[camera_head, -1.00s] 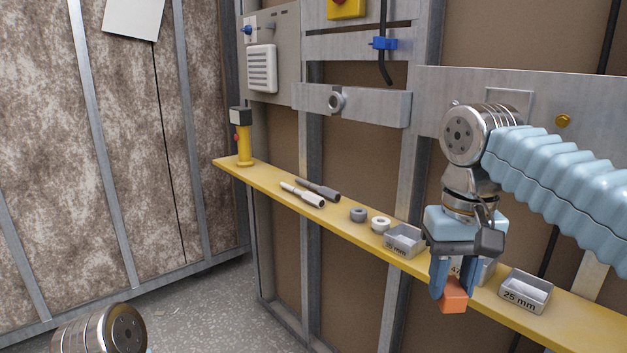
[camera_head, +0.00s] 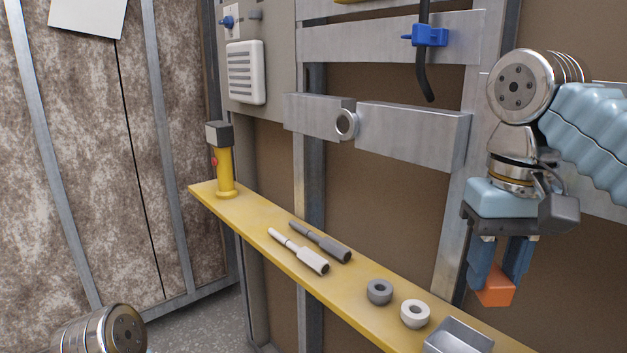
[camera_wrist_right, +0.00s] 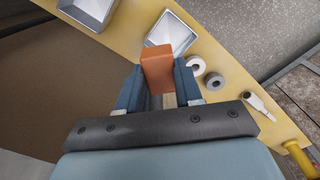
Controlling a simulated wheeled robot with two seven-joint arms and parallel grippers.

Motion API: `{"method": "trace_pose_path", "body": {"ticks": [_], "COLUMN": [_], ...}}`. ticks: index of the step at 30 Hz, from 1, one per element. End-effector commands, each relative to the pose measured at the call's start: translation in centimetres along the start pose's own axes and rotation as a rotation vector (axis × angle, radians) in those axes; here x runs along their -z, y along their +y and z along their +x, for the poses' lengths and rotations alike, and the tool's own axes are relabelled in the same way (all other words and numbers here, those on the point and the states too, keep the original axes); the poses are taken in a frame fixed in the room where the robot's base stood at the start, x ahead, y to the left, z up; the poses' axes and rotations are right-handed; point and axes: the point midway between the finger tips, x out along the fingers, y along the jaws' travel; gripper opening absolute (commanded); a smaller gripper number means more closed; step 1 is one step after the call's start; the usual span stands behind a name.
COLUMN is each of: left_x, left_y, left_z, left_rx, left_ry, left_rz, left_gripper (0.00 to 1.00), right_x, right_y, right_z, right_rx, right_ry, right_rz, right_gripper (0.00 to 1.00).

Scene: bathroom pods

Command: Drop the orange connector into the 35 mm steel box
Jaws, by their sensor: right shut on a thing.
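My right gripper (camera_head: 498,280) is shut on the orange connector (camera_head: 496,291), which hangs between its fingertips. In the right wrist view the connector (camera_wrist_right: 157,66) sticks out past the fingers. The steel box beside the two rings (camera_head: 458,338) is cut by the lower edge of the head view; its label, which reads like 35 mm in the earlier frame, is out of sight now. In the right wrist view this box (camera_wrist_right: 171,33) is open and looks empty, just beyond the connector. The connector is apart from it. My left gripper is out of view.
A grey ring (camera_head: 379,291) and a white ring (camera_head: 415,313) lie on the narrow yellow shelf (camera_head: 255,243). Two rod-like tools (camera_head: 312,257) and a yellow handheld device (camera_head: 224,165) are farther left. A second steel box (camera_wrist_right: 88,12) shows in the right wrist view.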

Motion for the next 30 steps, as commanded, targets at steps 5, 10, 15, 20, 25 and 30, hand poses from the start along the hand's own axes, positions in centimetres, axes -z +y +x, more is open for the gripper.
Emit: {"method": "trace_pose_path", "body": {"ticks": [5, 10, 15, 20, 25, 30], "left_x": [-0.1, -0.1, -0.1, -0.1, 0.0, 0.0], "left_y": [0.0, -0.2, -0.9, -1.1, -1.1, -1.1], "left_z": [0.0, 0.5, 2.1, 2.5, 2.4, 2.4], "left_rx": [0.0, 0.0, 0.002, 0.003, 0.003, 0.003], "left_ry": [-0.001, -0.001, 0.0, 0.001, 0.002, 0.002], "left_rz": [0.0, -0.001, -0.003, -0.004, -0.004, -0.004], "left_gripper": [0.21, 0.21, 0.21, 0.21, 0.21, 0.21], "right_x": [-0.1, -0.1, 0.0, 0.0, 0.0, 0.0], "right_y": [0.1, 0.0, 0.0, 0.0, 0.0, 0.0], "right_z": [1.3, 3.7, 5.7, 6.0, 6.0, 5.9], "right_rx": [0.0, 0.0, 0.0, 0.0, 0.0, 0.0], "right_ry": [-0.002, -0.001, 0.0, 0.0, 0.0, 0.0], "right_rz": [0.0, -0.001, -0.001, 0.0, 0.0, 0.0], "right_gripper": [0.06, 0.06, 0.06, 0.06, 0.06, 0.5]}}
